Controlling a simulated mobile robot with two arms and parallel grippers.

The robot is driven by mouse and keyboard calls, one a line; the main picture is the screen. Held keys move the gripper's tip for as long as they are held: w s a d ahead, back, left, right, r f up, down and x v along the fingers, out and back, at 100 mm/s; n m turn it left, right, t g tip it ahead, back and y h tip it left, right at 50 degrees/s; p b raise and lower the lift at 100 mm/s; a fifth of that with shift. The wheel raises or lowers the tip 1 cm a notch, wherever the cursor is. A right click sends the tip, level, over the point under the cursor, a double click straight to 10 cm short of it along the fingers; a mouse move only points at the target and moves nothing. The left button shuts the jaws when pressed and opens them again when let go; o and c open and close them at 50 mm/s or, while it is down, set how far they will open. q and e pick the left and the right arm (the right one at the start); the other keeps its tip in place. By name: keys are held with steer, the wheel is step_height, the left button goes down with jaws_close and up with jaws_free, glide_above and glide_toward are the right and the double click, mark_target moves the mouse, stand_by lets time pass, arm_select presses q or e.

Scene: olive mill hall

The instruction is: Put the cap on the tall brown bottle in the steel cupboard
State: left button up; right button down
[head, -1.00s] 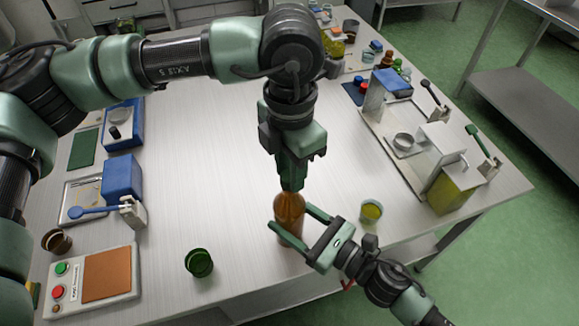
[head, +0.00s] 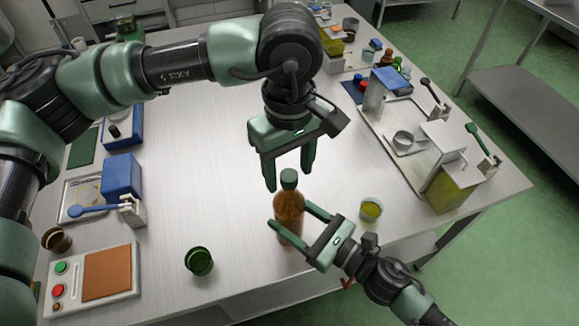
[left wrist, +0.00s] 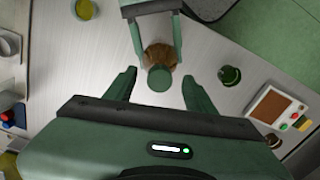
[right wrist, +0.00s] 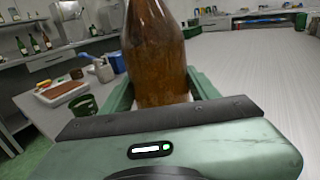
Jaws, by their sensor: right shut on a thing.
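The tall brown bottle (head: 290,212) stands upright on the steel-topped table near its front edge. A green cap (head: 289,178) sits on top of its neck; how tightly it sits I cannot tell. The cap also shows from above in the left wrist view (left wrist: 159,78). My left gripper (head: 289,170) is open and empty just above and behind the cap, its fingers spread to either side. My right gripper (head: 290,222) is shut on the bottle's body from the front right; the bottle (right wrist: 155,50) fills its jaws in the right wrist view. I cannot make out a steel cupboard for certain.
A green cup (head: 199,261) stands left of the bottle, and a glass of yellow liquid (head: 371,209) stands close on its right. A button panel (head: 95,280) and blue devices line the left side. A metal stand (head: 440,150) is at right. The table's middle is clear.

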arm_select(q)
step_height(320, 180, up, 12)
stand_by(0.7)
arm_select(e)
steer(key=shift+c, duration=1.5)
jaws_free()
